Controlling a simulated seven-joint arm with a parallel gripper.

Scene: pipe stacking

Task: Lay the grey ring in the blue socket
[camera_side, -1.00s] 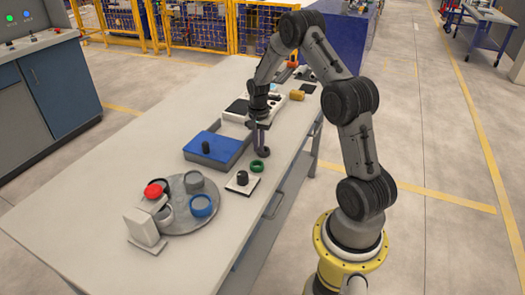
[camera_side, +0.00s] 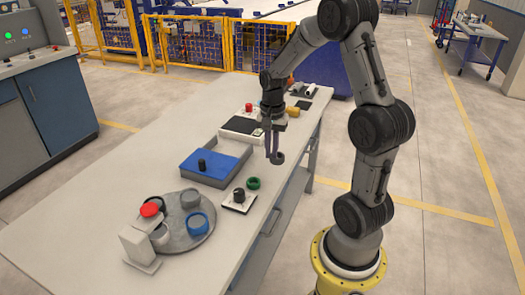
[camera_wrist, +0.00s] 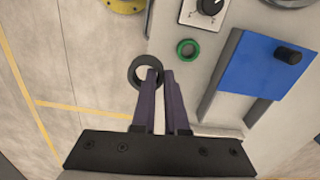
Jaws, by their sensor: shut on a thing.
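My gripper (camera_side: 272,153) is shut on the dark grey ring (camera_side: 281,157), held by its rim above the table's right edge. In the wrist view the fingertips (camera_wrist: 161,75) pinch the right side of the ring (camera_wrist: 135,74), whose hole stays open. The blue socket (camera_side: 197,231) is a round blue cup on the round grey plate at the table's near left, well away from my gripper. It does not show in the wrist view.
A green ring (camera_side: 253,183) and a black knob plate (camera_side: 239,200) lie near the right edge. A blue panel with a black knob (camera_side: 209,167) stands between.

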